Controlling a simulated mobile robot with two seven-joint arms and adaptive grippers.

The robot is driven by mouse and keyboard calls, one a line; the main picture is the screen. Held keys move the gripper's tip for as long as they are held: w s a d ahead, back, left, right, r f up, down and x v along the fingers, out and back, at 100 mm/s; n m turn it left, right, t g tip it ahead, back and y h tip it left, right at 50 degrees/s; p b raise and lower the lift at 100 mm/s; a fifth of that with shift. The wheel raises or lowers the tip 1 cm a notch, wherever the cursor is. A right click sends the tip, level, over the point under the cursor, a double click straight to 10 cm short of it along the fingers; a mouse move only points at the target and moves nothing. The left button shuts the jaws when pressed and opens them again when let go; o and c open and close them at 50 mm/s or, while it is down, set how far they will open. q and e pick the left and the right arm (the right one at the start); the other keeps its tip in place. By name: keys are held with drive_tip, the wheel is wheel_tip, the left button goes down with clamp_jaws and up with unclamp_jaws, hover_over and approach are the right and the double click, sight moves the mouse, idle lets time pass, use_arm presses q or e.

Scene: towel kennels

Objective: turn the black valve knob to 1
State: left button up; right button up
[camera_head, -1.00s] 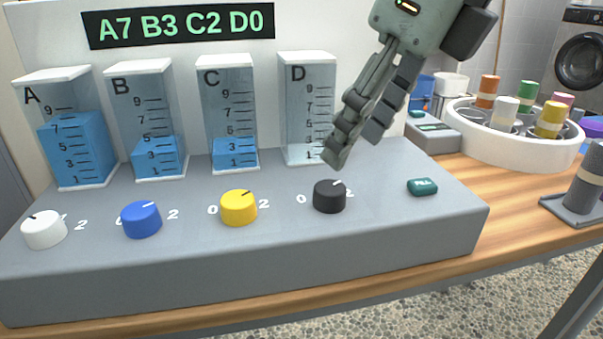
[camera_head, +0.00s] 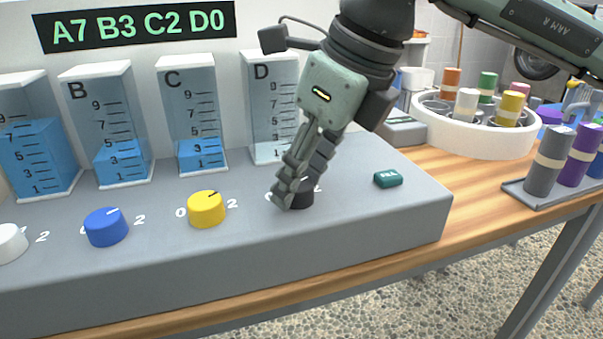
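The black valve knob (camera_head: 301,194) sits on the grey panel (camera_head: 400,222) below tank D (camera_head: 270,110), which looks empty. My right gripper (camera_head: 290,197) reaches down over the knob, and its fingers hide most of it, with the pointer mark and the "1" position hidden. The fingertips are at the knob, but I cannot tell whether they touch or grip it. A "2" shows just right of the knob. The display (camera_head: 140,25) reads A7 B3 C2 D0. My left gripper is not in view.
Yellow (camera_head: 207,209), blue (camera_head: 106,227) and white (camera_head: 9,243) knobs stand to the left. A green button (camera_head: 388,179) is to the right. Tanks A, B and C hold blue liquid. A round white tray (camera_head: 470,138) and a rack (camera_head: 545,195) hold coloured cylinders at right.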

drive_tip(key=c, duration=0.7)
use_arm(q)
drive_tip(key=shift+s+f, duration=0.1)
